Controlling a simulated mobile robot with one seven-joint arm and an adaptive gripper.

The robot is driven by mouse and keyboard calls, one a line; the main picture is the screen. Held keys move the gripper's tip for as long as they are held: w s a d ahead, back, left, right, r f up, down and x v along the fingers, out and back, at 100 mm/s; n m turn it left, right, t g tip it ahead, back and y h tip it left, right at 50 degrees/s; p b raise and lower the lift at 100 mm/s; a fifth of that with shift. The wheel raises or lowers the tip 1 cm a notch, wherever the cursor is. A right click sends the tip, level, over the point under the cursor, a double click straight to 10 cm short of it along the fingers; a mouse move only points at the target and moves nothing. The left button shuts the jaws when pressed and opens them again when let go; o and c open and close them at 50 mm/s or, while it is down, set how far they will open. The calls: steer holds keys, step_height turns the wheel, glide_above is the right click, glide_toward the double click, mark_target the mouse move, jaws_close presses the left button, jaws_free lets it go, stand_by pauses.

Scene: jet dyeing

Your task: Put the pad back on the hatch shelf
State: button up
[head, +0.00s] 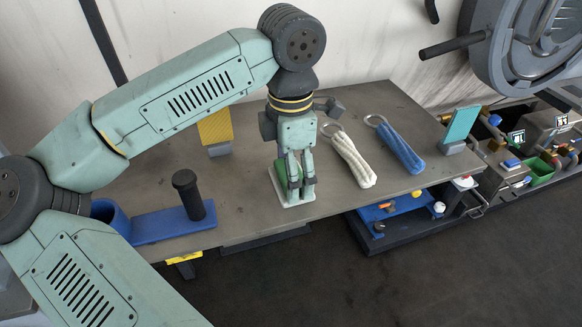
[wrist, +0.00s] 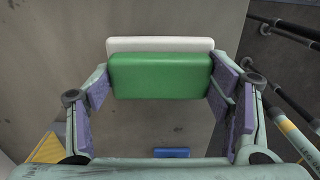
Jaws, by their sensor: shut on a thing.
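The pad has a green block-shaped top (wrist: 160,77) and a white base (head: 297,202). In the head view it is at the front edge of the grey shelf (head: 245,190), base down; it looks to rest on the surface, but I cannot tell whether it touches. My gripper (head: 294,182) points down over it and is shut on the green part. In the wrist view my gripper's fingers (wrist: 164,82) hold the green block from its left and right ends. The white base shows beyond its far side. My fingers hide part of the pad in the head view.
A white rope hank (head: 350,158) and a blue one (head: 400,148) lie right of my gripper. A yellow panel (head: 215,128) stands behind left, a teal panel (head: 460,125) at the right end. A blue holder with a dark post (head: 188,195) is at front left.

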steer(key=shift+f, duration=0.15)
steer(key=o, duration=1.1)
step_height(320, 180, up, 12)
steer(key=shift+r+b, duration=0.2)
steer(key=shift+b, duration=0.5)
